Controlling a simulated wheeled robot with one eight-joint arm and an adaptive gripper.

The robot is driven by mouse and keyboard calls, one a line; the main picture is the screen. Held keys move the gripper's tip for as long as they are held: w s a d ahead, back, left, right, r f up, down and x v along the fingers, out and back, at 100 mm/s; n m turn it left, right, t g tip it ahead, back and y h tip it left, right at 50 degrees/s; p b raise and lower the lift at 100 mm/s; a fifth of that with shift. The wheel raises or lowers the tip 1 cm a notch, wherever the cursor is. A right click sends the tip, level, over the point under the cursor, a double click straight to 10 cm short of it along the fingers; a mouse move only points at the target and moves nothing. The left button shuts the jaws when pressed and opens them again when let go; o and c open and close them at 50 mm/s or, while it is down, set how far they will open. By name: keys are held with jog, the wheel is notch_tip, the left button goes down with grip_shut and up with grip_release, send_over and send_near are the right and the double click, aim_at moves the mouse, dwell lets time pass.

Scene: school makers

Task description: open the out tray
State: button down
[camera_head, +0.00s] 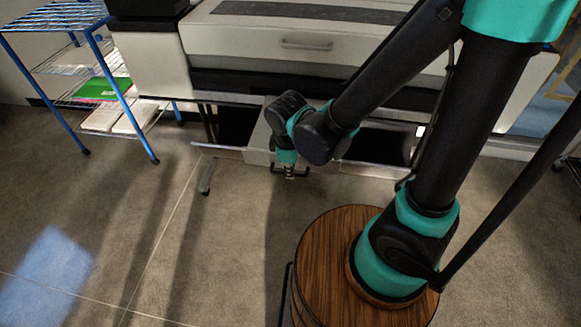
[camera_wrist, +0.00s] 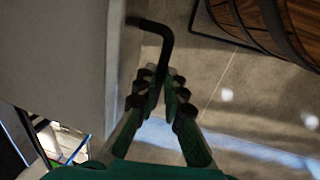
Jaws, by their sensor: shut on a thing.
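The out tray is a light grey drawer (camera_head: 375,172) low under the white machine, with dark space showing behind its front edge. My arm hides its middle. A black bar handle (camera_wrist: 153,27) stands out from the tray's flat grey front, which also shows in the wrist view (camera_wrist: 60,60). My gripper (camera_wrist: 162,82) is shut on the handle, with the bar running between its fingers. In the head view my gripper (camera_head: 289,172) is at the tray's front edge, pointing down. Part of the handle shows on both sides of it.
The white machine (camera_head: 240,40) with a silver lid handle (camera_head: 306,45) stands above the tray. A blue-framed wire rack (camera_head: 98,55) is at the left. A round wooden barrel-like top (camera_head: 325,235) stands near the front. The floor (camera_head: 200,260) at left front is clear.

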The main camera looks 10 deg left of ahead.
jog(key=c, duration=1.9)
grip_release()
jog(key=shift+s+r, duration=0.35)
jog(key=shift+r, duration=1.6)
jog(key=shift+s+r, duration=0.35)
jog(key=shift+r, duration=1.65)
jog(key=shift+s+r, duration=0.35)
jog(key=shift+r, duration=1.6)
